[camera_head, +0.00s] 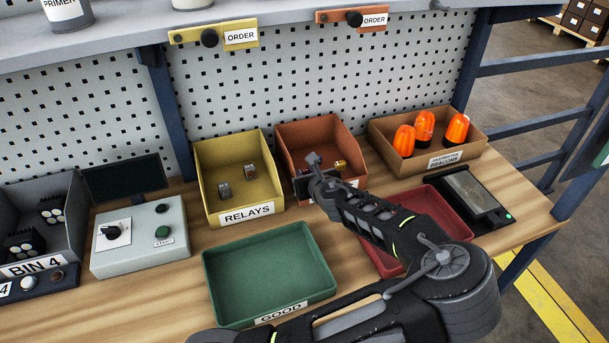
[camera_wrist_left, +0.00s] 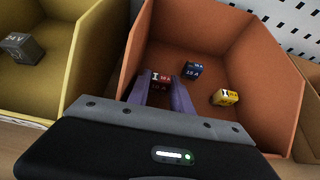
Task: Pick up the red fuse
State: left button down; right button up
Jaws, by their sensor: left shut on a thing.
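The red fuse (camera_wrist_left: 161,78) is between the two fingers of my left gripper (camera_wrist_left: 163,91) in the left wrist view, and the gripper is shut on it. They are inside the orange-brown bin (camera_wrist_left: 222,38). A blue fuse (camera_wrist_left: 193,71) lies just right of the fingers, and a yellow fuse (camera_wrist_left: 225,97) lies farther right in the same bin. In the head view my left gripper (camera_head: 316,166) reaches into the orange-brown bin (camera_head: 305,130); my arm hides part of the bin's front, and the red fuse cannot be made out there.
A yellow relay bin (camera_head: 205,165) stands left of the fuse bin, a beacon bin (camera_head: 383,128) right. A green GOOD tray (camera_head: 270,243) and a red tray (camera_head: 459,224), partly behind my arm, lie in front. A control box (camera_head: 140,250) stands left.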

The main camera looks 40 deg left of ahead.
pick_arm(q)
notch_tip(320, 180, up, 18)
dwell(0.6)
jog(key=shift+a+f, duration=0.1)
jog(key=shift+f, duration=0.1)
dwell(0.5)
